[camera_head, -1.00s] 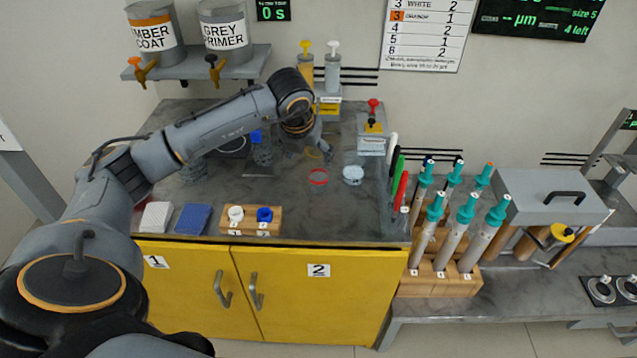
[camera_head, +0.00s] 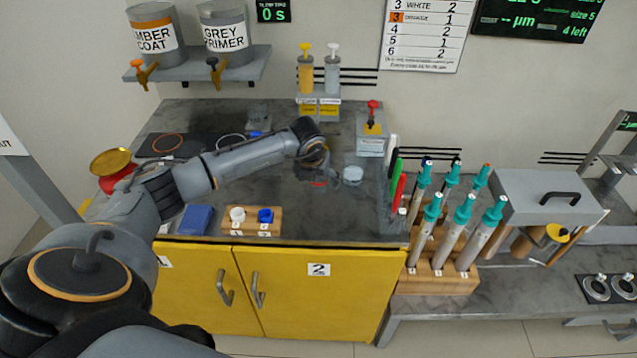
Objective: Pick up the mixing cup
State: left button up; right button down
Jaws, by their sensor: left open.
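A small pale, translucent cup (camera_head: 353,175), which looks like the mixing cup, stands on the grey worktop (camera_head: 350,215) right of the table's middle. My left arm reaches in from the left, and my left gripper (camera_head: 328,180) points down just left of the cup. The gripper is open, and I see nothing held in it. Its fingers are small and dark against the worktop, and I cannot tell whether they touch the cup. A red ring mark (camera_head: 318,184) lies below the gripper, partly covered by it. My right gripper is not in view.
A wooden block (camera_head: 251,222) with a white and a blue cap is at the front. Pens (camera_head: 398,190) and a rack of teal-topped tubes (camera_head: 440,279) stand right. Pump bottles (camera_head: 306,75) stand behind. The worktop in front of the cup is clear.

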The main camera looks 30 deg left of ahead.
pick_arm(q)
jog(key=c, duration=0.9)
jog(key=shift+r, duration=0.15)
